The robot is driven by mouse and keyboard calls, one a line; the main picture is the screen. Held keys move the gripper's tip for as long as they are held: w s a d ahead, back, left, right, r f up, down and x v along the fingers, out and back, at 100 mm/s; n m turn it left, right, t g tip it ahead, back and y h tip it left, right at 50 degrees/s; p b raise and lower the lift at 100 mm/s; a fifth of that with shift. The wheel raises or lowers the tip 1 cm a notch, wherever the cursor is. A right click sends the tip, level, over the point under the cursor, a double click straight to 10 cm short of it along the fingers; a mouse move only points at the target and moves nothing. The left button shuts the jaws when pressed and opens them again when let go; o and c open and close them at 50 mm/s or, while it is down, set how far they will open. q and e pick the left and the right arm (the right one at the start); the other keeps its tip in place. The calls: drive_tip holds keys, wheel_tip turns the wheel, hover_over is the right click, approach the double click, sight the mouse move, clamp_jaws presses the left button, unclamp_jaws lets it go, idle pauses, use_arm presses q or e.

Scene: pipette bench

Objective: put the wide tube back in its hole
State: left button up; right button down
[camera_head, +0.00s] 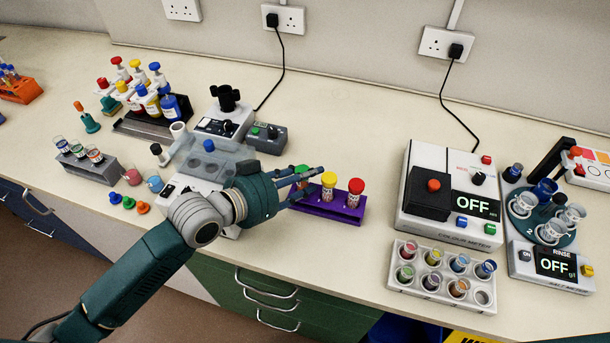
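My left gripper (311,181) reaches in from the left and points right, in front of the purple rack (347,214). Its fingers look apart, with nothing clearly held. The rack holds a yellow-capped tube (328,187) and a red-capped tube (354,193), both upright. A green cap (301,169) shows just behind the fingers, its tube mostly hidden by them. The white rack (438,298) holds several open tubes with coloured contents; its front right hole (482,298) looks empty. I cannot tell which tube is the wide one. My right gripper is out of view.
The colour meter (425,222) stands behind the white rack, and the rinse machine (550,268) is at the right. A grey rack (88,170) and loose caps (129,203) lie at the left. Bench between the purple rack and colour meter is clear.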

use_arm(q)
drive_tip(key=shift+o, duration=1.3)
drive_tip(key=shift+s+a, duration=0.15)
drive_tip(key=v, duration=1.1)
drive_tip(key=shift+s+a+r, duration=0.2)
drive_tip(key=shift+a, duration=0.05)
